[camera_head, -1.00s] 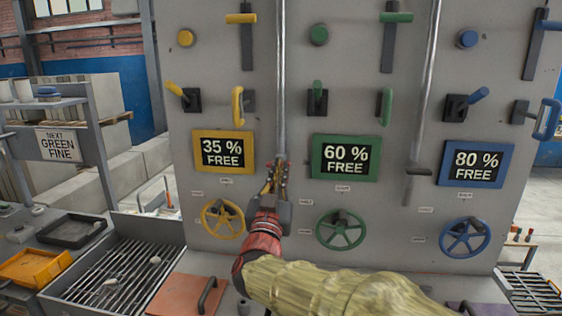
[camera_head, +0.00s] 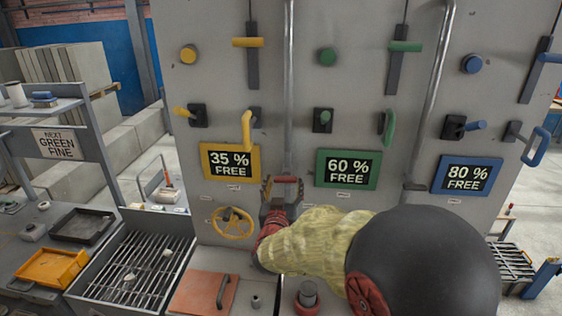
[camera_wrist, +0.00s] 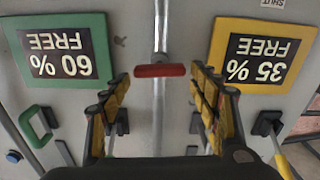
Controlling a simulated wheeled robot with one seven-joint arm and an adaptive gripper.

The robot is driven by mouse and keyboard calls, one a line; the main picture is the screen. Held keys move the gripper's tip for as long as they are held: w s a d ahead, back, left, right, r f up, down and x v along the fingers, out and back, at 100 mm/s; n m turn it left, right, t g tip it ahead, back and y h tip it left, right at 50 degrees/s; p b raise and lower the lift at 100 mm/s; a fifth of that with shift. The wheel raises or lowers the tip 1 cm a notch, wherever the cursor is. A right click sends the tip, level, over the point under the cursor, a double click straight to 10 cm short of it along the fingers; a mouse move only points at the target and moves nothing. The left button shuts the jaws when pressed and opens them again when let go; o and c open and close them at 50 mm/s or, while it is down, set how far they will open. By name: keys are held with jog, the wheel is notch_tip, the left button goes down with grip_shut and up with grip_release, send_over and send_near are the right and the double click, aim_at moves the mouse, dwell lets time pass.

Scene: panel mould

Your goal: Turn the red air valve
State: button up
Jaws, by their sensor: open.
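The red valve handle (camera_wrist: 160,70) is a short bar lying crosswise on the grey vertical pipe. It also shows in the head view (camera_head: 286,179), between the yellow and green signs. My gripper (camera_head: 283,184) is open in front of the panel there. In the wrist view, my gripper's fingertips (camera_wrist: 159,73) stand apart on either side of the red handle, with a gap at each end. I cannot tell how deep the handle sits between the fingers.
The yellow handwheel (camera_head: 232,223) is left of my gripper. The yellow sign (camera_head: 230,161) and green sign (camera_head: 347,169) flank the pipe (camera_head: 289,90). Levers and handles stick out above. A grated tray (camera_head: 128,272) and a brown lid (camera_head: 203,294) lie below.

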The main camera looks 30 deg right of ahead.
aim_at(286, 177)
jog(key=shift+o, duration=0.7)
jog(key=shift+w+d, duration=0.15)
jog(key=shift+w, duration=0.1)
jog(key=shift+o, duration=0.5)
jog(key=x, duration=0.7)
jog(key=shift+w+d+p, duration=0.1)
jog(key=shift+p, duration=0.25)
jog(key=c, duration=0.3)
jog(key=c, duration=1)
